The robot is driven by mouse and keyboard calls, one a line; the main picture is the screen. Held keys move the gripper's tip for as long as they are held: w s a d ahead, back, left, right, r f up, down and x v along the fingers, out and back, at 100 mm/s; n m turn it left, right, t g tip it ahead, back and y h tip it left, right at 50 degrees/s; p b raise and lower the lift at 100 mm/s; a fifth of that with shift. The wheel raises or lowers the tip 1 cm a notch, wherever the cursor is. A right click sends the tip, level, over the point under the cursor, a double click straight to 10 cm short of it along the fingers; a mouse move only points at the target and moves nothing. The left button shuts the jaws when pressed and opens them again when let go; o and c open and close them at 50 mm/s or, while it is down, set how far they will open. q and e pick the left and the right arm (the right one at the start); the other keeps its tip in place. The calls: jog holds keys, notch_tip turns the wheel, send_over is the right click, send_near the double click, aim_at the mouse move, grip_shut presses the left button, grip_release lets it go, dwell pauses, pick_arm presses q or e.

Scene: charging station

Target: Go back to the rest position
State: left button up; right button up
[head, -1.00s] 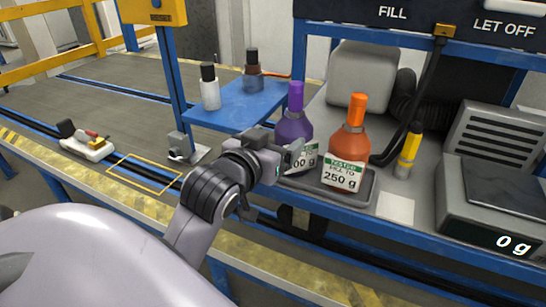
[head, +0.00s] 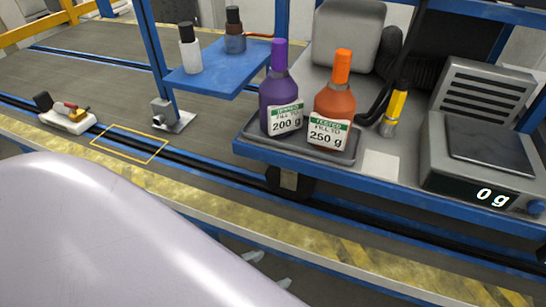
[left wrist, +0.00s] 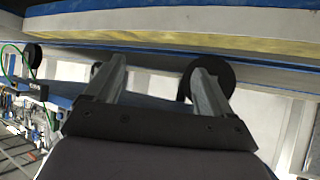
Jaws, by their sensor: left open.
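My left gripper (head: 268,269) shows only as two pale fingertips below the front edge of the bench in the head view. My own pale arm shell hides the rest of it. In the left wrist view the left gripper (left wrist: 158,76) is open, with its two fingers apart and nothing between them. My right gripper is not in view. A purple bottle (head: 279,90) labelled 200 g and an orange bottle (head: 333,104) labelled 250 g stand upright on a grey tray (head: 254,143).
The striped bench edge (head: 215,205) runs between my left gripper and the tray. A scale (head: 480,160) reading 0 g stands at the right. A blue shelf (head: 215,77) holds two small bottles. A small white cart (head: 67,118) is at the left.

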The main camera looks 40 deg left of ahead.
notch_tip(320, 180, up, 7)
jog(key=p, duration=0.8)
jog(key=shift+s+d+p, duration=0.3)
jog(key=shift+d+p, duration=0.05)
